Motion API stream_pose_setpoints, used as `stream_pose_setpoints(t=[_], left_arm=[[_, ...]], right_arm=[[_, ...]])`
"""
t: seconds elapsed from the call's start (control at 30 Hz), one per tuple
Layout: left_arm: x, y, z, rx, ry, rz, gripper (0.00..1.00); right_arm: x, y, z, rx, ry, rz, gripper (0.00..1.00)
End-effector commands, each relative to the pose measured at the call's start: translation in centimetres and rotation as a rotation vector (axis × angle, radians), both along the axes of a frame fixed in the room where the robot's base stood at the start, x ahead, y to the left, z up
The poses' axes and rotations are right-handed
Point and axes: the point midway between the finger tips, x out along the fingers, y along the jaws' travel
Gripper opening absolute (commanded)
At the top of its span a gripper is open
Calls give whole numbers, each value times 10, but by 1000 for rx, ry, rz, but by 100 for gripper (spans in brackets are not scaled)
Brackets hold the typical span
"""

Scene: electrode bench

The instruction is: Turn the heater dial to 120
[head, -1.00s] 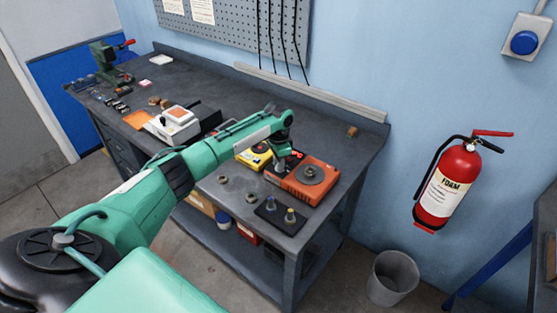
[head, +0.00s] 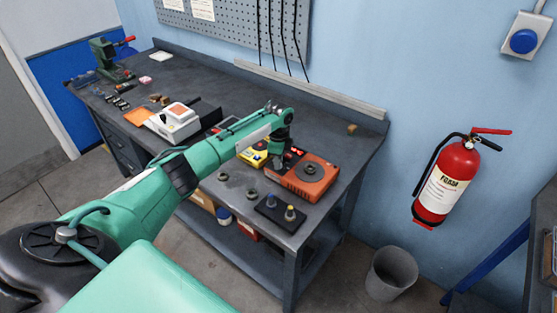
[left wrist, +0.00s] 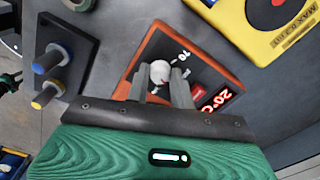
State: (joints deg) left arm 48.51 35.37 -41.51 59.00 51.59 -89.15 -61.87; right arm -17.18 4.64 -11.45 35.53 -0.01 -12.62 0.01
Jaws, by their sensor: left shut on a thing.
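The heater is an orange box (head: 318,190) with a round grey plate on top, on the right part of the bench. In the left wrist view its dark panel (left wrist: 184,53) carries a pale round dial (left wrist: 159,72) and a red lit display (left wrist: 215,100). I read "20°C" there; I cannot tell whether a digit before it is hidden. My left gripper (left wrist: 166,84) is over the panel, shut on the dial, one finger at each side. In the head view my left gripper (head: 277,160) hangs at the heater's left end and hides the dial. My right gripper is out of view.
A yellow device (head: 252,157) stands just left of the heater. A dark block with blue and yellow posts (head: 268,219) lies in front of it. A white device (head: 178,125) and small parts stand farther left. The bench's back right is mostly clear.

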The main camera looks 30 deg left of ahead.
Motion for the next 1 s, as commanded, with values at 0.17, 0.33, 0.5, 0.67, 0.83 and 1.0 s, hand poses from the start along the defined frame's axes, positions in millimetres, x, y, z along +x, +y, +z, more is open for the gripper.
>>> stream_pose_setpoints(t=[0.17, 0.33, 0.5, 0.67, 0.83, 1.0], left_arm=[[1, -1, 0, -2, -2, -12, 1], [1, -1, 0, -2, -2, -12, 1], [1, -1, 0, -2, -2, -12, 31], [0, -1, 0, -1, -1, -11, 45], [0, 0, 0, -1, -1, -11, 45], [1, 0, 10, 0, -2, -11, 45]], right_arm=[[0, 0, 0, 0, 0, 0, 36], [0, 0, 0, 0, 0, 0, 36], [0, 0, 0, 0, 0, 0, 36], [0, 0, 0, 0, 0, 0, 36], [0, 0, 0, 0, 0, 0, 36], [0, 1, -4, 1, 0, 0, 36]])
